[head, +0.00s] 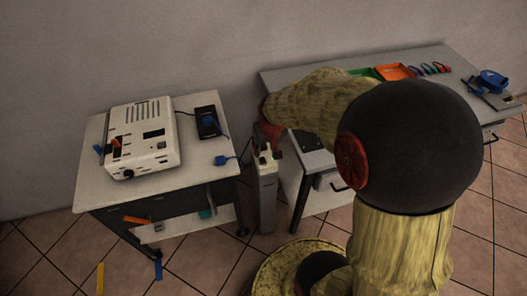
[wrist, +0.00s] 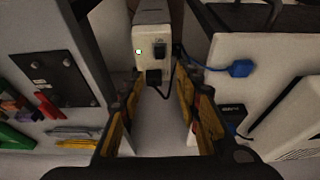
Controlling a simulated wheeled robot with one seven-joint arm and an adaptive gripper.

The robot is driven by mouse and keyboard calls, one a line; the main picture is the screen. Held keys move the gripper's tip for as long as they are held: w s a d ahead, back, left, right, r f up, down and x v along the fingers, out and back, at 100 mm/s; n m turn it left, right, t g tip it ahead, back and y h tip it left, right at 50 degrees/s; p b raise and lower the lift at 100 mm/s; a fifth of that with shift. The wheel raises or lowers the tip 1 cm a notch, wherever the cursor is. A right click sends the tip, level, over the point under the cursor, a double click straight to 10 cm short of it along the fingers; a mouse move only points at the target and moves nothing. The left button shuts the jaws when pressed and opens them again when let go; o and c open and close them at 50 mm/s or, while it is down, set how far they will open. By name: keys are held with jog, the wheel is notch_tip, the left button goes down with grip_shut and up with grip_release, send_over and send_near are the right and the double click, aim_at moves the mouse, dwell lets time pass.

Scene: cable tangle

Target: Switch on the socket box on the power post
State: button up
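The power post (head: 266,203) stands in the gap between the two tables in the head view, with the pale socket box (head: 263,163) at its top. In the wrist view the socket box (wrist: 150,28) is at the top centre. Its face has a bright green lamp (wrist: 139,51) and a dark switch or socket (wrist: 159,49). A black plug or cable (wrist: 158,88) is just below it. My gripper (wrist: 159,88) is open, its two fingers apart on either side below the box, with nothing seen between them. In the head view my arm partly hides the gripper.
A white device (head: 143,138) and a blue plug (head: 224,160) lie on the left table (head: 195,172). The right table (head: 425,62) holds an orange tray (head: 394,72), several coloured clips and a blue tool (head: 490,82). Both tables stand close to the post.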

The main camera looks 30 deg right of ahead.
jog(key=shift+v, duration=1.25)
jog(key=shift+f, duration=0.1)
jog(key=s+a+r+g, duration=0.1)
jog(key=s+a+r, duration=0.15)
jog(key=s, duration=0.45)
jog(key=s+a+r+n+t, duration=0.1)
jog(key=s+a+r, duration=0.2)
jog(key=r, duration=0.2)
jog(key=s+a+r+n+t+p, duration=0.1)
jog(key=s+a+r, duration=0.2)
jog(key=r, duration=0.3)
jog(key=s+a+r+n+t+y, duration=0.1)
jog(key=s+a+r, duration=0.2)
jog(key=r, duration=0.3)
jog(key=shift+a+r+p, duration=0.15)
jog(key=shift+a+p, duration=0.15)
jog(key=shift+a, duration=0.55)
